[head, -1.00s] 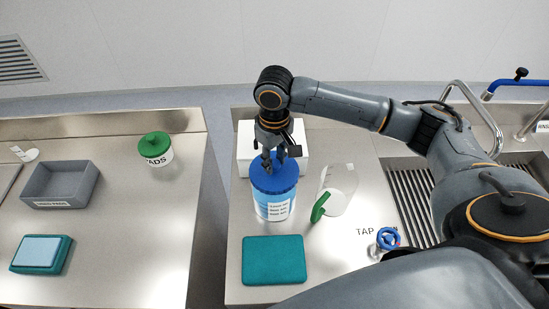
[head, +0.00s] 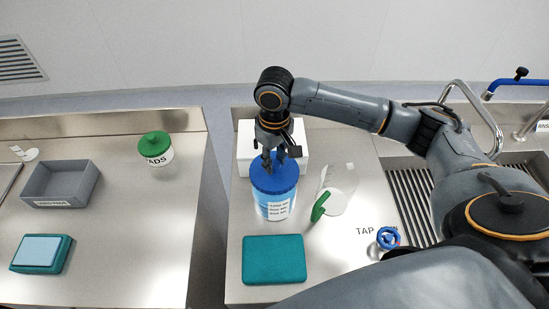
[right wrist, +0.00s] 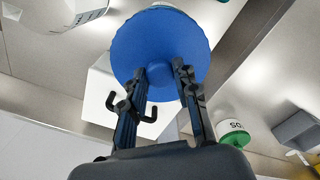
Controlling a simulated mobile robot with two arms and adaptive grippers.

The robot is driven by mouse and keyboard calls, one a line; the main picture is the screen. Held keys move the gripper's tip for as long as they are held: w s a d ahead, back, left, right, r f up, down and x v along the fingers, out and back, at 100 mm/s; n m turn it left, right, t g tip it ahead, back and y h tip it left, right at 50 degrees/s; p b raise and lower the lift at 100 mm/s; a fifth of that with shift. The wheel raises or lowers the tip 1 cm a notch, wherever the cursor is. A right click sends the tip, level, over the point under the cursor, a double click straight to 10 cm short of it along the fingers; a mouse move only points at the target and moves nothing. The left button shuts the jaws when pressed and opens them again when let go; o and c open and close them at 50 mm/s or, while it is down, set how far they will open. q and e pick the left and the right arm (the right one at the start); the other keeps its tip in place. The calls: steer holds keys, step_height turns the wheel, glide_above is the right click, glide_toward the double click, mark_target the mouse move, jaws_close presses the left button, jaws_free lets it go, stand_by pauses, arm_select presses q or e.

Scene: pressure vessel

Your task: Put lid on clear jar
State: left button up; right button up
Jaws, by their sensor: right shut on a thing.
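The round blue lid (head: 274,180) is at the mouth of the jar (head: 273,208), a light blue see-through body with a white label. The jar stands upright on the right-hand counter. From this angle I cannot tell whether the lid is fully seated. My right gripper (head: 275,160) comes down from above and is shut on the lid at its top centre. My left gripper is not in view.
A white box (head: 245,150) stands behind the jar. A clear jug (head: 340,185) with a green handle is to its right. A teal pad (head: 274,260) lies in front. A green-lidded pot (head: 155,148) and grey bin (head: 60,183) are on the left counter, across a gap.

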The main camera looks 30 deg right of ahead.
steer(key=o, duration=1.4)
steer(key=shift+r, duration=3.5)
jaws_close()
steer(key=shift+f, duration=0.1)
steer(key=shift+f+b, duration=0.75)
steer(key=shift+f, duration=2.9)
